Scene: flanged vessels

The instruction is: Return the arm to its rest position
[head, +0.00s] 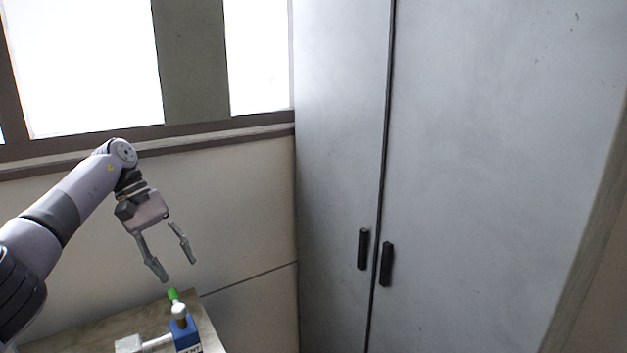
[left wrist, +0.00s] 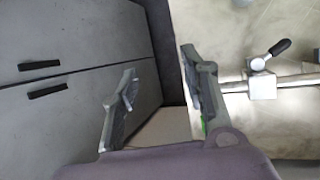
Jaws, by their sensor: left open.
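My left arm comes in from the left in the head view. Its left gripper (head: 178,262) is open and empty, pointing down above the right end of a table. In the left wrist view the two fingers of the left gripper (left wrist: 160,85) are spread with nothing between them. Below it on the table stand a blue block with a white-topped part (head: 185,330) and a green-ended piece (head: 173,295). The gripper is apart from them in the head view. My right gripper is not in view.
A tall grey cabinet (head: 480,150) with two black handles fills the right side, its doors shut. The table (head: 100,332) carries a pipe with a black-levered valve (left wrist: 262,80). A window and wall are behind. Free space lies between gripper and cabinet.

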